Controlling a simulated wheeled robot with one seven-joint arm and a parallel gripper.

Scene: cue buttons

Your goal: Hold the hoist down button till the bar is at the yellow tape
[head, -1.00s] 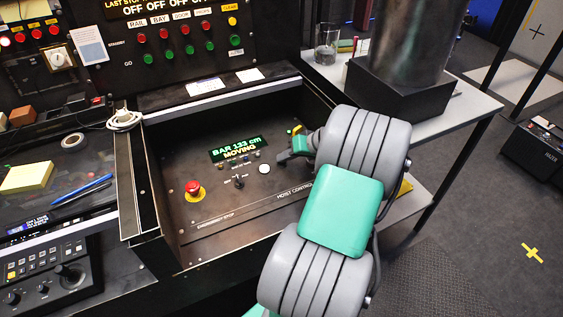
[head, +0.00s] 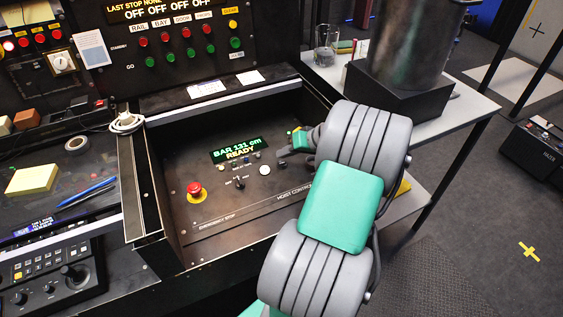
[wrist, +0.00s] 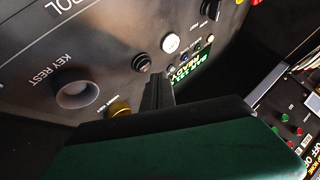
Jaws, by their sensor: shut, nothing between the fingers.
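The hoist control panel (head: 218,208) is a dark sunken box. Its green display (head: 240,150) reads BAR 131 cm, READY. My gripper (head: 284,161) is shut and empty over the panel's right part, just right of a white round button (head: 265,170). In the wrist view, my shut fingers (wrist: 156,90) point at the panel beside a black round button (wrist: 141,62); the white button (wrist: 170,43) is further up. I cannot read which button is hoist down, nor tell whether the fingertips touch one. I cannot make out the bar.
A key rest (wrist: 75,92) shows in the wrist view. A metal cylinder (head: 408,45) stands behind my arm. A yellow cross (head: 529,252) marks the floor.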

